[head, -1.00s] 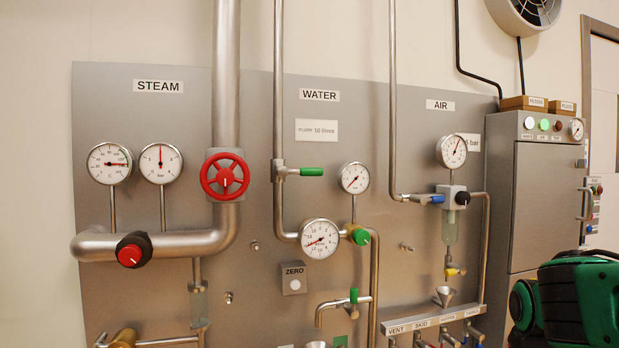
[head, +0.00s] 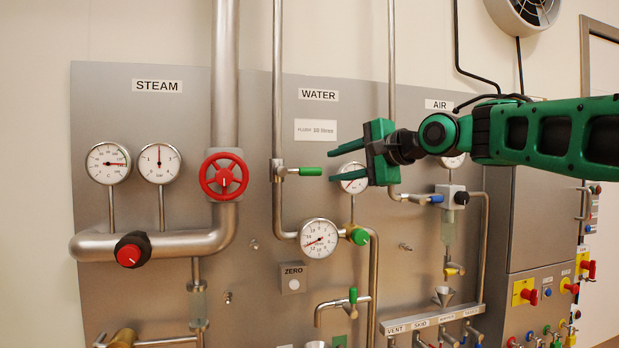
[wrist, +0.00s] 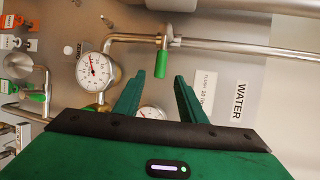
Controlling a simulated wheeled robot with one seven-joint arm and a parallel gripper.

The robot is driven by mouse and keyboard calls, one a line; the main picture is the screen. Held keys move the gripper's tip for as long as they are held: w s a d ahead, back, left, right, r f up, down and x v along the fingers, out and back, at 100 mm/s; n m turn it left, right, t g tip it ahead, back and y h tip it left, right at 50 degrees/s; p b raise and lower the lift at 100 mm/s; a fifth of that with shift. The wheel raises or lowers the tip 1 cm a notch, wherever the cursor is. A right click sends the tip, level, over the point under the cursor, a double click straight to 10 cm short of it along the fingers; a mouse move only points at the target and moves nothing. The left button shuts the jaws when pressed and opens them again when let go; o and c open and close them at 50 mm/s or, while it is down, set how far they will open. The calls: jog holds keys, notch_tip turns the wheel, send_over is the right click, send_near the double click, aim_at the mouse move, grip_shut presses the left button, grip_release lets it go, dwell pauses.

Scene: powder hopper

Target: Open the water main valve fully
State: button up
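The water main valve has a green lever handle (head: 311,171) on the vertical pipe under the WATER label (head: 319,94). The handle points sideways to the right, across the pipe. My gripper (head: 338,165) is open and empty, just right of the handle, with its two fingers pointing left towards it. In the wrist view, the green handle (wrist: 161,63) lies ahead of the gap between my open fingers (wrist: 154,82), apart from them. The gripper partly covers the small gauge behind it.
A round water gauge (head: 319,238) and a green knob (head: 360,237) sit below the handle. A red steam wheel (head: 224,175) is to the left. The air pipe (head: 393,120) and blue-handled valve (head: 434,199) are close to my gripper. The panel (head: 255,110) is upright.

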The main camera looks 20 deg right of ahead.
aim_at(314, 171)
jog(key=x, duration=1)
jog(key=shift+w+a, duration=0.2)
jog(key=shift+w, duration=0.1)
